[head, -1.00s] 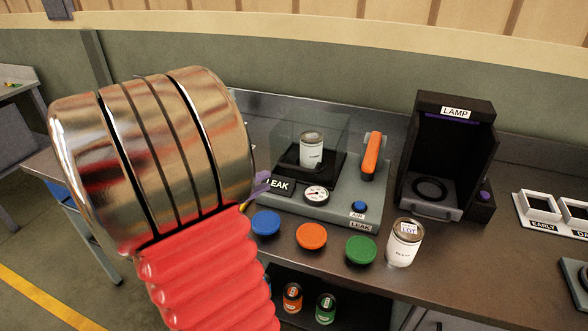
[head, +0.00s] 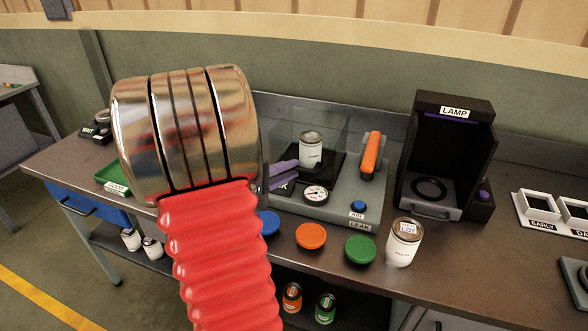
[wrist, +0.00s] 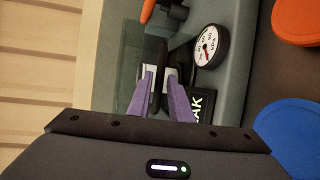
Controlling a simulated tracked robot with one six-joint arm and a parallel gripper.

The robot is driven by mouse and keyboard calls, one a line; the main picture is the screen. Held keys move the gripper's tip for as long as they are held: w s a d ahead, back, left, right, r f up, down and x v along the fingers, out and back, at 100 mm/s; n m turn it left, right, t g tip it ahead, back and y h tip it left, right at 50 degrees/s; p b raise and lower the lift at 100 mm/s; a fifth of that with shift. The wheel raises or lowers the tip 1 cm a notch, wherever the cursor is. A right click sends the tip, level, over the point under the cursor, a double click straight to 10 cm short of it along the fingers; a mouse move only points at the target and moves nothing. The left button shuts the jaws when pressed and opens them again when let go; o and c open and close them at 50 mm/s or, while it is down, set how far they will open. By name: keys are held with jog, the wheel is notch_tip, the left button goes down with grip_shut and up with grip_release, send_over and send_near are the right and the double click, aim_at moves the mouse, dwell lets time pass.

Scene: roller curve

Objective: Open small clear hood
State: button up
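The small clear hood (head: 335,128) is a see-through box on the grey leak tester (head: 338,203), standing over a white can (head: 311,151) with a metal lid. It looks down, though its edges are faint. My gripper (head: 285,173) has purple fingers at the hood's front left, above the LEAK label. In the wrist view my gripper (wrist: 160,76) has its fingers apart, with a narrow dark bar between the grey tip pads. I cannot tell whether the pads touch that bar. The hood's pane (wrist: 125,72) shows left of the fingers.
An orange lever (head: 371,155) stands right of the hood, and a round gauge (head: 315,195) sits in front. Blue, orange (head: 311,236) and green lids line the bench front beside a white can (head: 403,241). The black lamp box (head: 447,155) stands at right.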

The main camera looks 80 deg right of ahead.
jog(key=shift+x, duration=1.2)
jog(key=shift+c, duration=0.2)
grip_shut()
jog(key=shift+a, duration=0.1)
